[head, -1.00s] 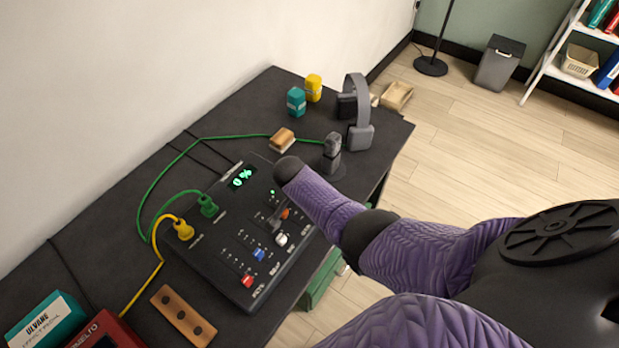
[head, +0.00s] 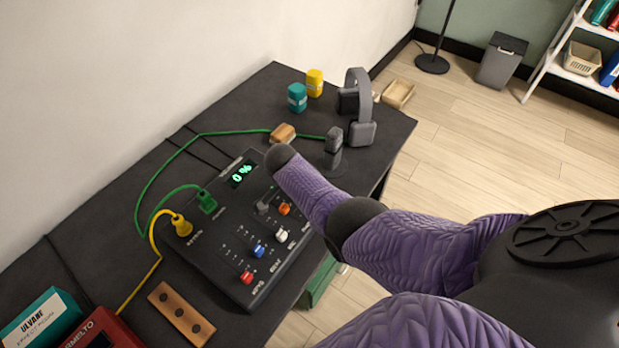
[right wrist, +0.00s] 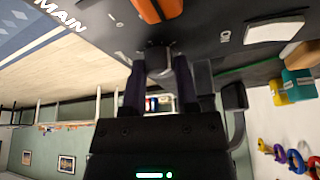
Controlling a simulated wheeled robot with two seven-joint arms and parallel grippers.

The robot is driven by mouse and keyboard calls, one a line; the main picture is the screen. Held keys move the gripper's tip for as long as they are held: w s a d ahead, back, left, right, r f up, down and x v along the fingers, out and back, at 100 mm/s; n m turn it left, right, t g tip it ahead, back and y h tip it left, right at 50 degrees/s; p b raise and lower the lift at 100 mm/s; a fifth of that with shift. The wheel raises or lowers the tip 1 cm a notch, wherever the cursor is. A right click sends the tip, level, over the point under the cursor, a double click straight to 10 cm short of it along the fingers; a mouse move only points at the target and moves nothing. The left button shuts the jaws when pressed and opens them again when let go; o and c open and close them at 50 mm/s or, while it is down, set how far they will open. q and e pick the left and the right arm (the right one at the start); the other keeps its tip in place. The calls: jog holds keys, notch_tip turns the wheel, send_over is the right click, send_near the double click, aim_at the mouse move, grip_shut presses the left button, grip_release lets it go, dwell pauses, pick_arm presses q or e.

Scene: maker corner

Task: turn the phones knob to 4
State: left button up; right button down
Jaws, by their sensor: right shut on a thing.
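The black mixer (head: 213,260) lies on the dark desk, its green display (head: 242,175) reading 0 %. My right arm reaches over its right side. In the head view the arm hides the phones knob and most or all of my right gripper. In the right wrist view my right gripper (right wrist: 160,80) is shut on a grey knob (right wrist: 160,64), which I take as the phones knob. Its scale and pointer cannot be read here. An orange slider cap (right wrist: 158,8) is close to it; it also shows in the head view (head: 285,208). My left gripper is out of view.
Red (head: 246,278), blue (head: 258,251) and white (head: 281,235) slider caps stand close by. Yellow (head: 182,226) and green (head: 207,201) plugs sit on the mixer's left side. A microphone (head: 333,145) and headphones (head: 362,130) stand beyond my arm.

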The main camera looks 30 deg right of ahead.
jog(key=shift+c, duration=1.8)
grip_release()
jog(key=p+v, duration=0.6)
jog(key=v, duration=0.4)
jog(key=shift+w+f, duration=0.1)
